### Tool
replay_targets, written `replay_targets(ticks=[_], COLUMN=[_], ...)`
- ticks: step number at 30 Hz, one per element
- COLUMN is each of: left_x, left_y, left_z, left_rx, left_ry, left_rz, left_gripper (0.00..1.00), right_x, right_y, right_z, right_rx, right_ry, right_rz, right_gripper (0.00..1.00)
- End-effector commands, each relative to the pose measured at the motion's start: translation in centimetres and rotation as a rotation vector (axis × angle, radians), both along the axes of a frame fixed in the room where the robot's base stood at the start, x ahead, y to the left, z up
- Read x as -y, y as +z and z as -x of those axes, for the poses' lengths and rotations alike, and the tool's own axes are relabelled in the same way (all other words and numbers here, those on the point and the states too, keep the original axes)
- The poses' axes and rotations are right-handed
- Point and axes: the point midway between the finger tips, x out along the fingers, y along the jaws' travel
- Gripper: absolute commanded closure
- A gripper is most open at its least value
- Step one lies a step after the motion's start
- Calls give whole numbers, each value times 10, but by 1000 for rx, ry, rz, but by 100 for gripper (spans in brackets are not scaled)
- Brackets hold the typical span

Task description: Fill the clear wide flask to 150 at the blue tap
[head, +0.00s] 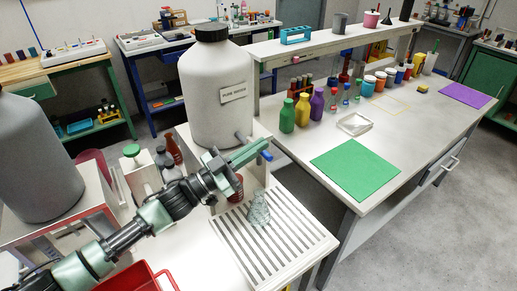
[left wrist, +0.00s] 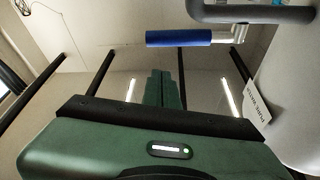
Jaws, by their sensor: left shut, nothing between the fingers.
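The clear wide flask (head: 258,213) stands on the slotted drain tray (head: 318,243), below the tap in the head view. Its water level is too small to tell. The blue tap handle (head: 266,155) is on the large grey tank (head: 208,95) with a printed label; in the left wrist view the blue handle (left wrist: 178,38) sticks out sideways from its metal spout. My left gripper (head: 262,147) is shut and empty, beside the blue handle. Its green fingers (left wrist: 165,88) are together, pointing below the handle in the left wrist view. My right gripper does not show.
Another grey tank (head: 35,150) stands at the left. A red bin (head: 135,280) is at the bottom edge.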

Motion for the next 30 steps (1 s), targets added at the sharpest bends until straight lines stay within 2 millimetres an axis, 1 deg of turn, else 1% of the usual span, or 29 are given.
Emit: replay_targets(ticks=[1, 6, 12, 18, 30], left_x=[-12, -41, -65, -73, -73], left_y=[-18, -29, -36, -37, -37], left_z=[7, 25, 40, 46, 46], left_rx=[-8, -7, -7, -6, -6], left_ry=[4, 4, 2, 2, 2], left_rz=[-8, -7, -6, -4, -4], left_gripper=[100, 100, 100, 100, 100], right_x=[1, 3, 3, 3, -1], right_y=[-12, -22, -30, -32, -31], right_z=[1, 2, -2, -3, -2], right_rx=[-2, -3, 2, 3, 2], right_ry=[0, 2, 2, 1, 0], right_rz=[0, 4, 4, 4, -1], right_gripper=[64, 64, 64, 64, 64])
